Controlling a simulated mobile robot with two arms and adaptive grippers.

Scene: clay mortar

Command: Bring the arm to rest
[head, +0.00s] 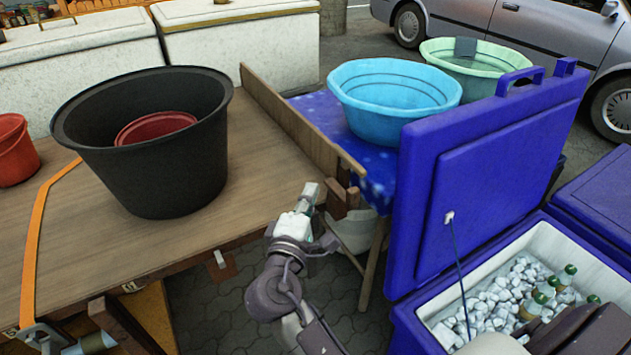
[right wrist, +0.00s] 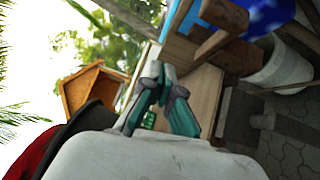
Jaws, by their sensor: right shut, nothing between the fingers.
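My right gripper (head: 309,194) is in the middle of the head view, beside the right end of the wooden table (head: 255,150), with its arm coming up from below. Its fingers are together with nothing between them. In the right wrist view its fingertips (right wrist: 157,72) meet, with tabletop and foliage behind. My left gripper is not in view.
A black tub (head: 165,175) holding a red one stands on the table. A blue basin (head: 392,100) stands on a blue-covered table behind. Right of my gripper is a blue cooler with its lid (head: 480,170) upright, holding ice and bottles. Paving (head: 215,300) lies below.

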